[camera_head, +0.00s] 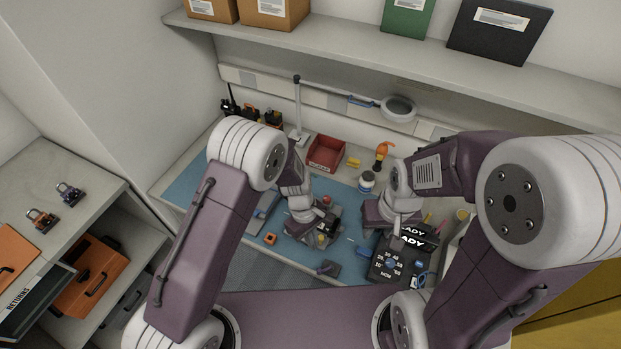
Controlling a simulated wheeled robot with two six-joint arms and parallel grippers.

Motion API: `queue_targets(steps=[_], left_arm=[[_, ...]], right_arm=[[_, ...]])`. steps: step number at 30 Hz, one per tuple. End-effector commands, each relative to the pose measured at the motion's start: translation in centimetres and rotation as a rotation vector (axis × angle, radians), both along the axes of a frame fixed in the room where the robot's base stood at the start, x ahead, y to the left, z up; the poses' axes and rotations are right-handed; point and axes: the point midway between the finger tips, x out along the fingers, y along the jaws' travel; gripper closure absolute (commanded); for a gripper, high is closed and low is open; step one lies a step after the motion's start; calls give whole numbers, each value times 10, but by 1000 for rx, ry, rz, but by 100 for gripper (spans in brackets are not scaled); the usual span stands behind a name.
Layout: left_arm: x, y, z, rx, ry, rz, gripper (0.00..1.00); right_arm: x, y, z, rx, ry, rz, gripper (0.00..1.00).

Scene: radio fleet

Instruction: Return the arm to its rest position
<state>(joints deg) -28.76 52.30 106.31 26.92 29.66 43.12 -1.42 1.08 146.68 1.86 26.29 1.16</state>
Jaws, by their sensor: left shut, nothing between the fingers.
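My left arm (205,240) comes in from the left, bends at a white joint and reaches down over the blue mat (185,187). My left gripper (325,232) is low over the mat near its middle, shut with nothing in it. My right arm (450,165) comes in from the right. My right gripper (393,222) is above the black panel marked "READY" (395,262). Its fingertips are too small and partly hidden to tell open from shut.
A red bin (325,158), a white jar (366,181) and an orange bottle (382,152) stand at the bench's back. Radios (250,112) stand back left. A small orange item (270,239) lies on the mat. A shelf (400,58) overhangs the bench. Padlocks (68,193) lie on the left cabinet.

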Motion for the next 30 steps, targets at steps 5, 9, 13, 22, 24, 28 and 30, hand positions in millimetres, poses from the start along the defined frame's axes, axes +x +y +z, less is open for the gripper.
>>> queue_targets(steps=[5, 9, 13, 22, 24, 28, 30], left_arm=[[1, 1, -1, 0, 0, 3, 100], [39, 13, 7, -38, -77, 82, 100], [69, 68, 43, -59, -206, 182, 100], [-15, 194, 71, 84, -385, -222, 100], [-42, 201, 67, 102, -356, -412, 100], [-53, 206, 61, 106, -336, -611, 100], [-52, 206, 61, 103, -339, -644, 100]], right_arm=[[0, 0, -1, 0, 0, 0, 64], [0, 0, -25, 0, 0, 0, 64], [0, 0, -60, 0, 0, 0, 64], [0, 0, -103, 0, 0, 0, 64], [0, 0, -97, 0, 0, 0, 64], [0, 0, -96, 0, 0, 0, 64], [0, 0, -96, 0, 0, 0, 64]])
